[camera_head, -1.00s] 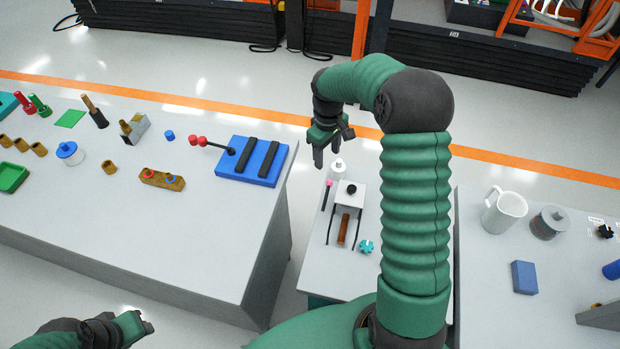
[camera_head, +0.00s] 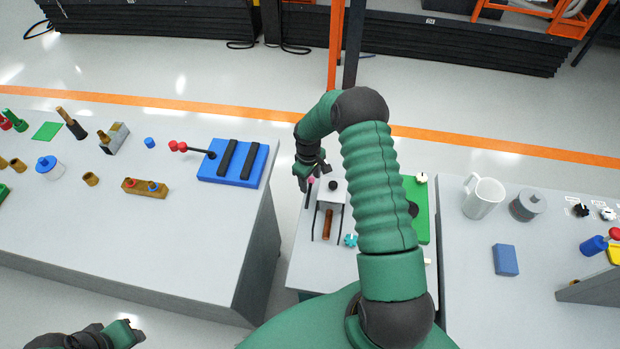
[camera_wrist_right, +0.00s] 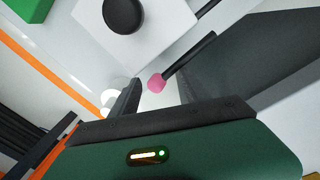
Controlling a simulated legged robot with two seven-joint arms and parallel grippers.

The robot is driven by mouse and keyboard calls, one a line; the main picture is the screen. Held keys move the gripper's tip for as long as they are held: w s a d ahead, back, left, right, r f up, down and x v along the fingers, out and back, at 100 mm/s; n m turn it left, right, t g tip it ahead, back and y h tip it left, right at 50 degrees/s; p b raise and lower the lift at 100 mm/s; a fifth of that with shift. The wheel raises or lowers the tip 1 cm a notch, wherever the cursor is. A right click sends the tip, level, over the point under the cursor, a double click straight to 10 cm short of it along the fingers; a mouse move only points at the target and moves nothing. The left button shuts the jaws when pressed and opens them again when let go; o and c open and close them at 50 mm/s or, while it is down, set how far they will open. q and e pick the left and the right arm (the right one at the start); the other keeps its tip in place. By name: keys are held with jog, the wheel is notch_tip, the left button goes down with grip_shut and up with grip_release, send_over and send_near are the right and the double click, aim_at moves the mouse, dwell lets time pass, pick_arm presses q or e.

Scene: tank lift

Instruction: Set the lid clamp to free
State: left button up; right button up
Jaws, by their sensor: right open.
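A white tank with a black knob on its lid (camera_head: 331,197) stands on the small middle table; its white top and black knob (camera_wrist_right: 124,14) also show in the wrist view. A black lever with a pink tip (camera_head: 308,193) stands along its left side. My right gripper (camera_head: 308,186) is open at the lever's upper end. In the right wrist view, the pink tip (camera_wrist_right: 156,81) appears in the gap between my right gripper's fingers (camera_wrist_right: 158,92), not gripped. My left gripper (camera_head: 132,329) is at the lower left, away from everything; its jaws are too unclear to judge.
Near the tank are a brown bar (camera_head: 328,224), a teal knob (camera_head: 350,240) and a green board (camera_head: 421,220) partly behind my right arm. The left table holds a blue panel with black bars (camera_head: 235,164). The right table holds a white jug (camera_head: 482,198).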

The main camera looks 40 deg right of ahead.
jog(key=shift+f, duration=0.25)
jog(key=shift+a+r, duration=0.1)
jog(key=shift+a, duration=0.05)
jog(key=shift+a+r, duration=0.15)
jog(key=shift+a, duration=0.1)
jog(key=c, duration=0.4)
jog(key=shift+d, duration=0.2)
grip_shut()
jog(key=shift+f, duration=0.2)
